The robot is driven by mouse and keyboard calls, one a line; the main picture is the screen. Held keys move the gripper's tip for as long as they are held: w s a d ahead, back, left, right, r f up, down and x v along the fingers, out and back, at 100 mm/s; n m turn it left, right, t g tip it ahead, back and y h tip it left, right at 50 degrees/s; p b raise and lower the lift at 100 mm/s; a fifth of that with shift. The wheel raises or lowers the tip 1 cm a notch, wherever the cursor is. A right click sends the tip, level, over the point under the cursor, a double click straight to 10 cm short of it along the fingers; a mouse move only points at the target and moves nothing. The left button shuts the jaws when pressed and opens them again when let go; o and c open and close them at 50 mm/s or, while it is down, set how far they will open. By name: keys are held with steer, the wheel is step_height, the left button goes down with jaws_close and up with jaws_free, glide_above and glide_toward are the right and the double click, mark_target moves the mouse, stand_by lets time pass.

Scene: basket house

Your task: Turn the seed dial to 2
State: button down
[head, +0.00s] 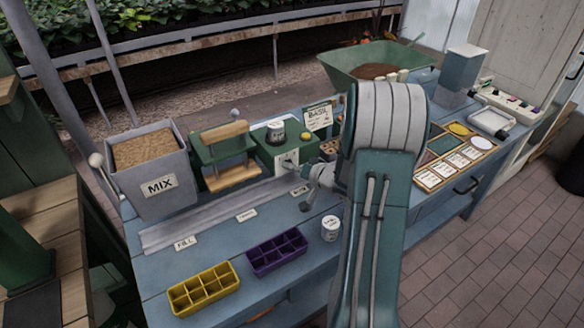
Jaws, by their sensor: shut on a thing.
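The seeder is a green box (268,153) on the blue bench, with a pale front panel that carries the seed dial (288,162). The dial is small and dark here, and its numbers and pointer cannot be read. My gripper (299,172) reaches in from the right to the front of this panel and is shut on the dial. My own arm covers much of the area to the right of the box. A white cup with a dark top stands on the box, with a yellow button beside it. A "BASIL" card (319,117) stands behind it.
A grey MIX bin (155,174) and a green press with wooden bars (229,158) stand to the left. A yellow tray (204,289), a purple tray (276,255) and a white pot (330,229) sit in front. A grey rail marked FILL runs along the bench.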

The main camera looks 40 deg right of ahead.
steer(key=shift+d, duration=0.1)
stand_by(0.3)
steer(key=shift+c, duration=1.8)
jaws_free()
steer(key=shift+w, duration=0.1)
steer(key=v, duration=1.2)
steer(key=shift+d+f, duration=0.2)
steer(key=shift+d, duration=0.05)
